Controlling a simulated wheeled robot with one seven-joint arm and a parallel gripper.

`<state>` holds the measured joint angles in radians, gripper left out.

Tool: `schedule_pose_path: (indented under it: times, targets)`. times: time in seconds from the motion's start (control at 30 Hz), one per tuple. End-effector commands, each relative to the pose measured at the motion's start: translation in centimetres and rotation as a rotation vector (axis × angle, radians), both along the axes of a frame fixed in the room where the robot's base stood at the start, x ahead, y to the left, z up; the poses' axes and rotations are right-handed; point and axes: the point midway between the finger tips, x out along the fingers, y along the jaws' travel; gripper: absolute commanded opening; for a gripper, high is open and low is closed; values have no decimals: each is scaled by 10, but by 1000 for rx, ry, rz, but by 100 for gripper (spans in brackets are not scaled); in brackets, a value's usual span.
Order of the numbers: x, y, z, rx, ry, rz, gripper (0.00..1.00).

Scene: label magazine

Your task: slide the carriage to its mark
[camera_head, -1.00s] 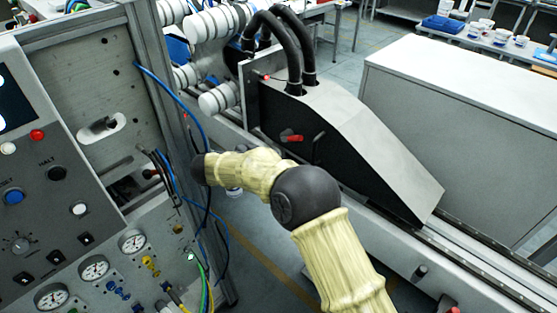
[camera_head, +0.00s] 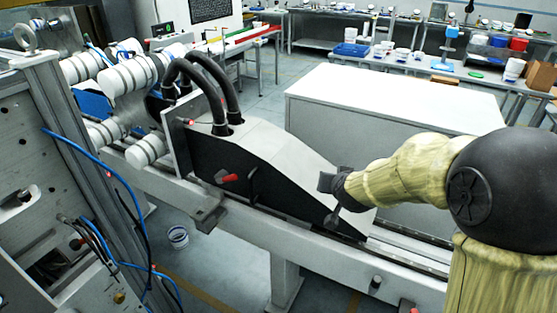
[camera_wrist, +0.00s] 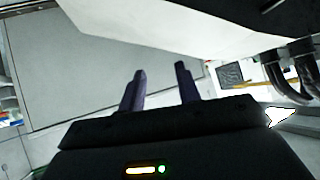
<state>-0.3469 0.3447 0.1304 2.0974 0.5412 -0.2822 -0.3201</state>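The carriage (camera_head: 272,192) is a wedge-shaped housing with a black side and a grey sloping top, sitting on a long rail (camera_head: 405,262). A red handle (camera_head: 230,178) sticks out of its black side. My gripper (camera_head: 328,200) is at the low right end of the carriage, in front of the slope; I cannot tell whether it touches. In the wrist view my gripper (camera_wrist: 161,74) has its two dark fingers apart with nothing visible between them. A pale surface, probably the carriage top, fills the upper part of that view. I cannot make out a clear mark.
White rollers (camera_head: 122,78) and two black hoses (camera_head: 205,85) are at the carriage's left end. A metal panel with blue cables (camera_head: 85,163) stands at the left. A large grey cabinet (camera_head: 380,110) is behind the rail. A peg (camera_head: 376,283) is on the rail's front.

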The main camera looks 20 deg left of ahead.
Motion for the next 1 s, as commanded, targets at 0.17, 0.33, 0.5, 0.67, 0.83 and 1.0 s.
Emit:
schedule_pose_path:
  times: [0.17,0.33,0.5,0.67,0.83,1.0]
  targets:
    - [-91,-128,-37,-104,319,-60,33]
    - [-189,-206,-63,-175,590,-147,33]
    - [-227,-228,-71,-201,692,-183,33]
    - [-227,-227,-71,-202,694,-181,33]
    - [-227,-227,-71,-202,692,-180,33]
    - [-226,-227,-71,-201,691,-179,33]
